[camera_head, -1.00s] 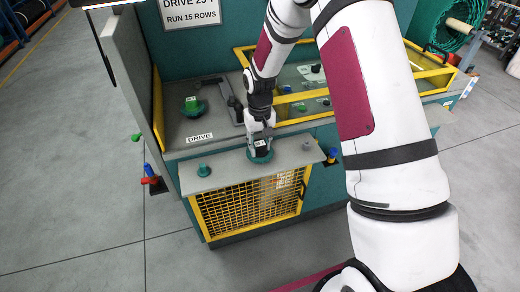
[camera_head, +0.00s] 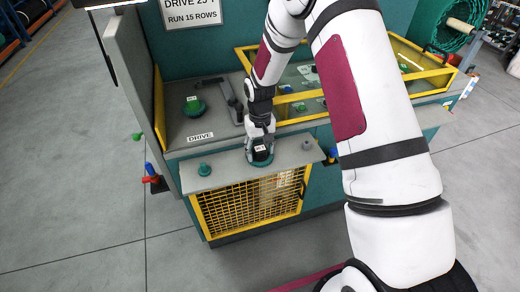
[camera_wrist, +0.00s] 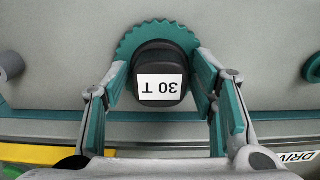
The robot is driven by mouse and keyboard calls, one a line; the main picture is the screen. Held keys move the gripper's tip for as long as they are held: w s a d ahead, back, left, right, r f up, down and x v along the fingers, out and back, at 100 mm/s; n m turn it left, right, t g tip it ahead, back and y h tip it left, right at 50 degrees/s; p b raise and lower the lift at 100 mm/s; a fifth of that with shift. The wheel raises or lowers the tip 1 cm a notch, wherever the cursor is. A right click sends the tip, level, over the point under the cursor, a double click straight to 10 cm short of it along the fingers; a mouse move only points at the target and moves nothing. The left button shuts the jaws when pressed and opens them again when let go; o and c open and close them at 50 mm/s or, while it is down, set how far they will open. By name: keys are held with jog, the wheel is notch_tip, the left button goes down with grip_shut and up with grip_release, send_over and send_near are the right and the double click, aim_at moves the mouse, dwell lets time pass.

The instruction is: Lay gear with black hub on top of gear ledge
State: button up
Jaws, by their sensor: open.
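The gear with the black hub (camera_wrist: 160,62) is teal and toothed, with a white label reading "30 T" on its hub. It lies on the grey gear ledge (camera_head: 225,176) at the front of the machine; the gear also shows in the head view (camera_head: 261,158). My gripper (camera_wrist: 162,92) is open, with its fingers on either side of the hub and apart from it in the wrist view. In the head view the gripper is just above and behind the gear and partly hides it.
A small teal knob (camera_head: 204,169) stands on the ledge's left and a grey peg (camera_head: 306,145) on its right. A yellow-framed tray (camera_head: 420,78) lies at the right. Yellow mesh (camera_head: 250,200) is below the ledge.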

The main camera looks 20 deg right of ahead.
notch_tip(320, 180, up, 12)
jog(key=b, duration=0.2)
notch_tip(320, 180, up, 10)
jog(key=t, duration=0.1)
send_over(260, 148)
jog(key=s, duration=0.5)
jog(key=s+r+t, duration=0.2)
jog(key=s+r, duration=0.4)
jog(key=s, duration=0.5)
jog(key=s+r+t, duration=0.2)
jog(key=s+r, duration=0.4)
jog(key=s, duration=0.6)
jog(key=shift+s, duration=0.3)
